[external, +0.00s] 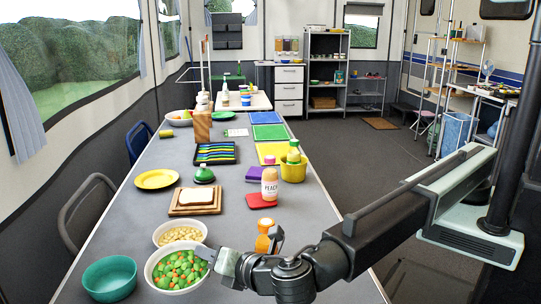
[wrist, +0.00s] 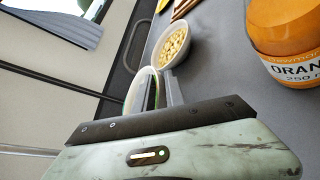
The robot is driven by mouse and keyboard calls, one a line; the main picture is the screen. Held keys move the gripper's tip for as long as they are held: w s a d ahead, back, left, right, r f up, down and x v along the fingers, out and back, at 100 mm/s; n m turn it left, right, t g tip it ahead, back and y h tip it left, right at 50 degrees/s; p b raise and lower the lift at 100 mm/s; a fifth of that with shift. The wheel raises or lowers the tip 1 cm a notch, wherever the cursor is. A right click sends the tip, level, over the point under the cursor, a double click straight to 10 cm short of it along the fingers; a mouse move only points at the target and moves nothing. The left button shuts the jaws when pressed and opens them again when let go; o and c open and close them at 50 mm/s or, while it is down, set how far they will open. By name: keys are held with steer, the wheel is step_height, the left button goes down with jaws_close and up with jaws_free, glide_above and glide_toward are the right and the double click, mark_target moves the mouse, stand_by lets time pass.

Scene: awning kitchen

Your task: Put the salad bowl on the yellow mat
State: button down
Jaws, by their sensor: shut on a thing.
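The salad bowl (external: 153,281) is white and filled with green and orange vegetables, at the near left of the long grey table. My gripper (external: 208,254) is shut on its right rim. In the wrist view a pale curved edge of the bowl (wrist: 138,92) shows beside the fingers (wrist: 163,86); most of it is hidden. I cannot tell whether the bowl touches the table. The yellow mat (external: 268,151) lies farther along the table, in front of the green mat (external: 270,131), partly hidden by the yellow basket.
A bowl of chickpeas (external: 157,236) stands right behind the salad bowl, a teal bowl (external: 108,279) to its left. An orange bottle (external: 264,240) stands right of my gripper.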

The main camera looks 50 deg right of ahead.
step_height(320, 180, up, 5)
steer(key=p, duration=0.2)
steer(key=shift+f+p, duration=0.2)
steer(key=shift+p, duration=0.2)
steer(key=shift+f, duration=0.15)
